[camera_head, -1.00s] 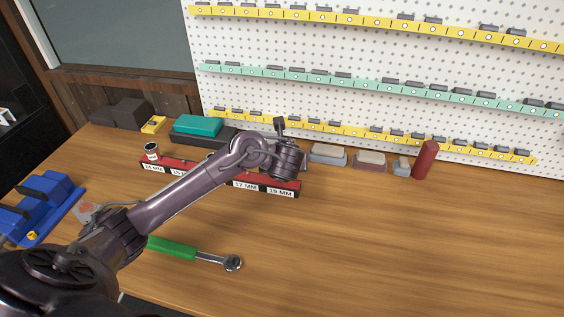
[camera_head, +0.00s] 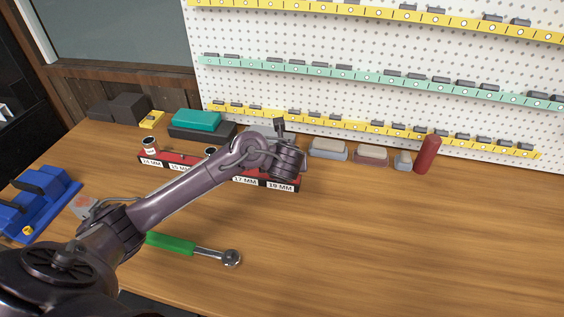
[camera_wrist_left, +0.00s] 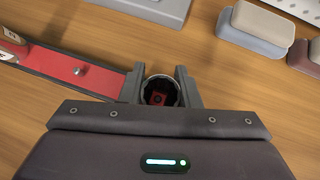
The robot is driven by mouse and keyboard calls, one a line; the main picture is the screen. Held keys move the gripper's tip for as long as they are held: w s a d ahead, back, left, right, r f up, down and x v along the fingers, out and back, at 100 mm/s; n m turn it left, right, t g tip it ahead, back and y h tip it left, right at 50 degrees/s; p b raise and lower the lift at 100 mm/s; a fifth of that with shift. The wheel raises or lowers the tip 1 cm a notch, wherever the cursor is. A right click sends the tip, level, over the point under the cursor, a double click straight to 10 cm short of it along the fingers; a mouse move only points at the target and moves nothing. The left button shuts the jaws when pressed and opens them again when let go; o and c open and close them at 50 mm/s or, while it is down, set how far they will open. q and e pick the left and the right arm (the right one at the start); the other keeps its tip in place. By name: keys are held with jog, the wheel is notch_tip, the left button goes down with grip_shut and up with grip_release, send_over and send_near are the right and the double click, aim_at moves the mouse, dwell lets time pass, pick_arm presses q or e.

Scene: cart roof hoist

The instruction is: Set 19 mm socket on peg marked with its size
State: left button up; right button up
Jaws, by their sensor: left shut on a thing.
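My left gripper (camera_wrist_left: 160,92) is shut on the socket (camera_wrist_left: 147,91), a dark ring between its fingers in the left wrist view. I look down into the ring and see red with a small dark square inside. It is over the right end of the red rail (camera_wrist_left: 52,66), the end with the "19 MM" label (camera_head: 280,187) in the head view. I cannot tell whether the socket rests on the peg there. A bare peg (camera_wrist_left: 80,71) stands left of the gripper. In the head view my left wrist hides the held socket. My right gripper is not in view.
A socket (camera_head: 149,145) stands at the rail's "14 MM" end. A green-handled ratchet (camera_head: 190,248) lies in front of the rail. Grey blocks (camera_head: 328,149) and a red cylinder (camera_head: 427,154) stand behind and to the right. The table's right side is clear.

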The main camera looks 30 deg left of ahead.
pick_arm(q)
jog(key=shift+f, duration=0.35)
jog(key=o, duration=1.1)
jog(key=shift+r, duration=0.15)
jog(key=p+v, duration=0.3)
jog(key=v, duration=0.4)
jog(key=shift+s+d+r+p, duration=0.15)
jog(key=shift+s+r+p, duration=0.05)
jog(key=shift+s+p, duration=0.1)
jog(key=shift+f, duration=0.1)
